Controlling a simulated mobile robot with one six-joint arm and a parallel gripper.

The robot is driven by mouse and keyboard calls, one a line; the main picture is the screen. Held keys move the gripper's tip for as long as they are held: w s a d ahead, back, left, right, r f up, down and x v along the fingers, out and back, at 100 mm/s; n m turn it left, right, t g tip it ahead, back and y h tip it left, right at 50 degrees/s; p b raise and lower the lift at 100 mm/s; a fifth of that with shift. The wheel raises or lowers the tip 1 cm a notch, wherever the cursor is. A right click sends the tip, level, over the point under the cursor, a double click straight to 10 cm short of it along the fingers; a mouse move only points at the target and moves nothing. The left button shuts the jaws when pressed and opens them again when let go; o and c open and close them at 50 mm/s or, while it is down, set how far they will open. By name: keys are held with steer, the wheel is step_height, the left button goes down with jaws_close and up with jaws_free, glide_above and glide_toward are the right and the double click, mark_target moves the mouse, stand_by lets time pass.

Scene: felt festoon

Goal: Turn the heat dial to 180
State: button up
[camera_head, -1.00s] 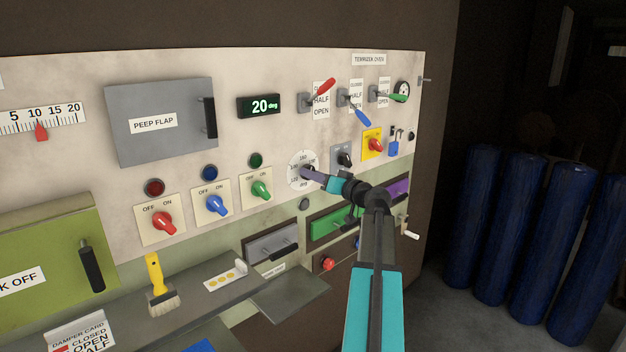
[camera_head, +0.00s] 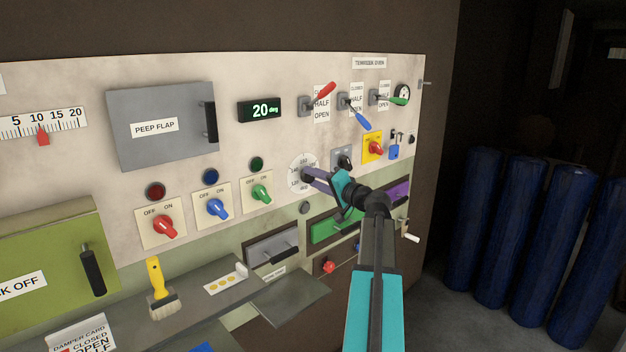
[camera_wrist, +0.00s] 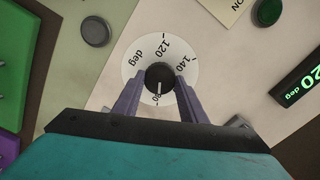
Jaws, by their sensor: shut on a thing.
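The heat dial is a black knob (camera_wrist: 159,77) on a round white scale plate (camera_wrist: 138,60) marked 120, 140 and further numbers, with "deg" on it. In the wrist view the knob's white pointer line aims down the picture, at a number partly hidden by my gripper. My gripper (camera_wrist: 157,86) is shut on the knob, one purple finger on each side. In the head view the scale plate (camera_head: 299,163) shows behind my gripper (camera_head: 308,175), which covers the knob. The green display (camera_head: 260,109) reads 20 deg.
Left of the dial are red (camera_head: 164,226), blue (camera_head: 218,207) and green (camera_head: 261,193) off/on switches. A grey knob plate (camera_head: 342,155) and a yellow plate with a red knob (camera_head: 373,147) sit close to the right. Lever handles (camera_head: 321,95) are above.

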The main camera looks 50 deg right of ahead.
steer(key=shift+r, duration=0.2)
steer(key=o, duration=1.1)
steer(key=shift+w, duration=0.1)
steer(key=shift+c, duration=0.2)
steer(key=shift+f, duration=0.1)
steer(key=s, duration=1.4)
steer(key=shift+a+b, duration=0.45)
